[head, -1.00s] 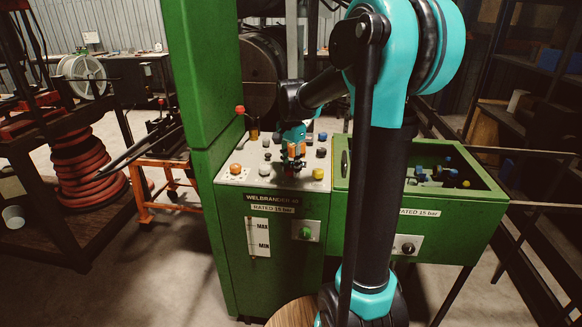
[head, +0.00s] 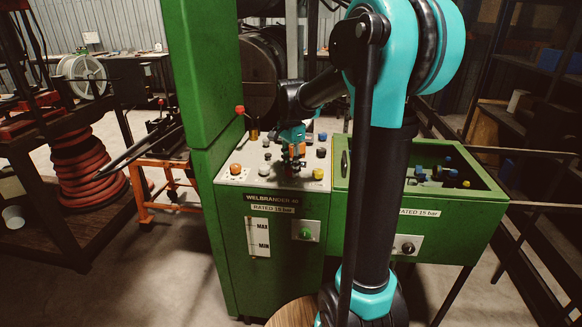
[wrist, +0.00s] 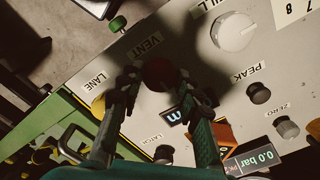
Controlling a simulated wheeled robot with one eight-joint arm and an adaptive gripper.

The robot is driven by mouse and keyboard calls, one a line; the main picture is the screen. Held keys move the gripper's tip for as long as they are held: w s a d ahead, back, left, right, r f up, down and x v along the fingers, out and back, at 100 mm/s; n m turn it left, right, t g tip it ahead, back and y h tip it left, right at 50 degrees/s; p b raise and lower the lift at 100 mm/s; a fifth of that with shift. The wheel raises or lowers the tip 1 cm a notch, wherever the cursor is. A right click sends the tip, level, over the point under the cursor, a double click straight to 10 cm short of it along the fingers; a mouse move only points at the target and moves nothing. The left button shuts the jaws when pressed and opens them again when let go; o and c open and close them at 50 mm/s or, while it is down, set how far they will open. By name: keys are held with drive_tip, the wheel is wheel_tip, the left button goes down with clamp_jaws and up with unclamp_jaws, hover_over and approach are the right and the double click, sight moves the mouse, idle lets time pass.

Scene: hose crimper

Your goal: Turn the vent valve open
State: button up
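The vent valve is a dark red round knob (wrist: 159,73) beside the VENT label on the light panel, in the wrist view. My gripper (wrist: 157,82) points down at the panel, with one finger on each side of the knob. The fingers are spread, and narrow gaps seem to show between them and the knob; contact is hard to judge in the shadow. In the head view my gripper (head: 292,166) is low over the middle of the panel and hides the vent knob.
Around it in the wrist view are a large white FILL knob (wrist: 233,31), a dark PEAK knob (wrist: 258,93), a grey ZERO knob (wrist: 287,128) and a display reading 0.0 bar (wrist: 252,159). A red-topped lever (head: 240,111) stands at the panel's back left.

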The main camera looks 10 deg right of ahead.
drive_tip(key=o, duration=0.3)
wheel_tip(320, 180, up, 12)
idle(0.6)
